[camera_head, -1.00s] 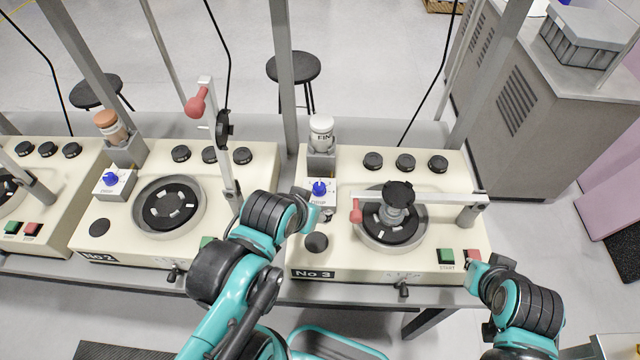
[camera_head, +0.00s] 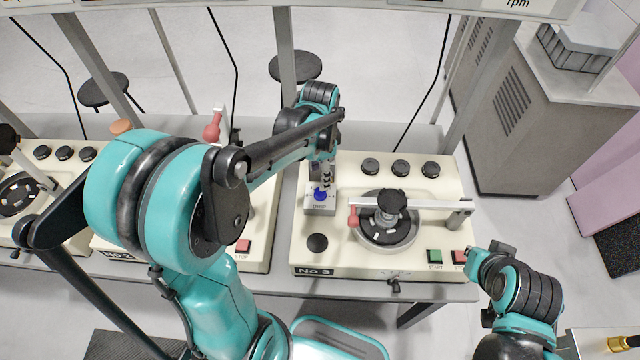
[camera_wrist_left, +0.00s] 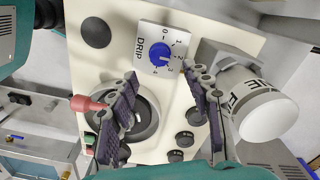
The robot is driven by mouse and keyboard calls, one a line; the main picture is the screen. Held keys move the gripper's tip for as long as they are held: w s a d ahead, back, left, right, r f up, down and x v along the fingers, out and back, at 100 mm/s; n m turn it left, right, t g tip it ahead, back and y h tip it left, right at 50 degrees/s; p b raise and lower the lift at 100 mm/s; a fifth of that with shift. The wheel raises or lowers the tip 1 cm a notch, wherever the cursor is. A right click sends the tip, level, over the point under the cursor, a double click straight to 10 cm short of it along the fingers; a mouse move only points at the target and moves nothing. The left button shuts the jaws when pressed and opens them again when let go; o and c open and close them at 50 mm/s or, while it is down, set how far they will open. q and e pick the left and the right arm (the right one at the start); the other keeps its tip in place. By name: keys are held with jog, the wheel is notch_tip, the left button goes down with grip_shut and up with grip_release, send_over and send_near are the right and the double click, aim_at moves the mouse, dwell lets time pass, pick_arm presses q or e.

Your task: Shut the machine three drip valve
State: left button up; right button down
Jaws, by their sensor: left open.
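The drip valve of machine No 3 is a blue knob (camera_head: 321,194) on a small white box at the machine's left side. In the left wrist view the blue knob (camera_wrist_left: 157,60) sits on a dial marked DRIP with numbers from 0 to 4; I cannot read its setting surely. My left gripper (camera_head: 325,178) is over the knob, pointing down. In the left wrist view its open fingers (camera_wrist_left: 161,76) are spread to either side of the knob, with nothing between them gripped. My right arm's end (camera_head: 482,262) is by the machine's front right corner; its fingers cannot be made out.
A white bottle (camera_wrist_left: 260,100) stands in a grey holder beside the dial. The polishing wheel (camera_head: 386,228) has a grey arm with a red handle (camera_head: 353,217) across it. Green and red buttons (camera_head: 435,256) are at front right. My left arm hides much of machine No 2.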

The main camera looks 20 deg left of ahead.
aim_at(320, 191)
pick_arm(q)
notch_tip(320, 191, down, 8)
jog(key=shift+r+b, duration=0.2)
jog(key=shift+b, duration=0.75)
grip_shut()
